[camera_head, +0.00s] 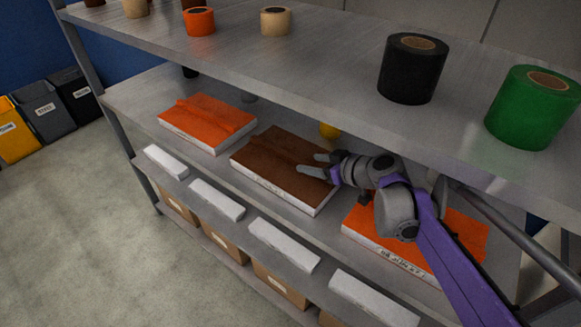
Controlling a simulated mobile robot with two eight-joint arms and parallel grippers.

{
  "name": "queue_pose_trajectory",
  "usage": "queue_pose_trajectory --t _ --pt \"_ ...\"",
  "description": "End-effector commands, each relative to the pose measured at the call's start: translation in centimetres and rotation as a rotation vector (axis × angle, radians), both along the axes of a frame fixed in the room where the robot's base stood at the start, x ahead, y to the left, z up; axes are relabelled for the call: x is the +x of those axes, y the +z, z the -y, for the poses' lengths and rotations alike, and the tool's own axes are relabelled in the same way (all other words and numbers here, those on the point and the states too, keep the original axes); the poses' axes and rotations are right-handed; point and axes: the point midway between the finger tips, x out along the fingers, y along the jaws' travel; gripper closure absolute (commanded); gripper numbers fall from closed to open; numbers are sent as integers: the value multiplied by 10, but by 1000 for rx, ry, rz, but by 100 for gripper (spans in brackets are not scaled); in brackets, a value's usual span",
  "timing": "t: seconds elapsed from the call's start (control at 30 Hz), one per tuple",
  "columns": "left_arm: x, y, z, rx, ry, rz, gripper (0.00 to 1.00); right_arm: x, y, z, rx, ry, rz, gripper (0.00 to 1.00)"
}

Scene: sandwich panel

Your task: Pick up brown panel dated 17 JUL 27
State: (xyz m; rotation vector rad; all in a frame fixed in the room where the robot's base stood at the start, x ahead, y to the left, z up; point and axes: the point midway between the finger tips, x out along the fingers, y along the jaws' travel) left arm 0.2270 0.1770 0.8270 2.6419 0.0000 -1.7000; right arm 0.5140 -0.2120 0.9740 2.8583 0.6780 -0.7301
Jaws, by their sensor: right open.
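A brown panel (272,153) with a white lower layer lies flat on the middle shelf, between two orange-topped panels. Small dark print shows on its front white edge, but it is too small to read. My right gripper (307,164) reaches in from the right. Its open fingers are over the right part of the brown panel's top, with nothing seen between them. Whether the fingers touch the panel cannot be told. My left gripper is not in view.
Orange panels lie left (209,118) and right (450,231) of it; my arm partly covers the right one. The upper shelf (330,45) overhangs, carrying a black roll (411,75) and a green roll (530,112). White blocks (284,245) line the front. Boxes (279,285) sit below.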

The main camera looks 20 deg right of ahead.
Motion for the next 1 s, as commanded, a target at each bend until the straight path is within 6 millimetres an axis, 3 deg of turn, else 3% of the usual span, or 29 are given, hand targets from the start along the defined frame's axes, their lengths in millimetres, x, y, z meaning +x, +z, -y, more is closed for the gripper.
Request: queue_pose_trajectory --t 0.6,0.9,1.0 --pt "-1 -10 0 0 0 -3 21 62 -28 -27 0 2 -2 35" --pt "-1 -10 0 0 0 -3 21 66 -30 -29 0 0 -2 35" --pt "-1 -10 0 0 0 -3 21 66 -30 -28 0 0 -2 53"
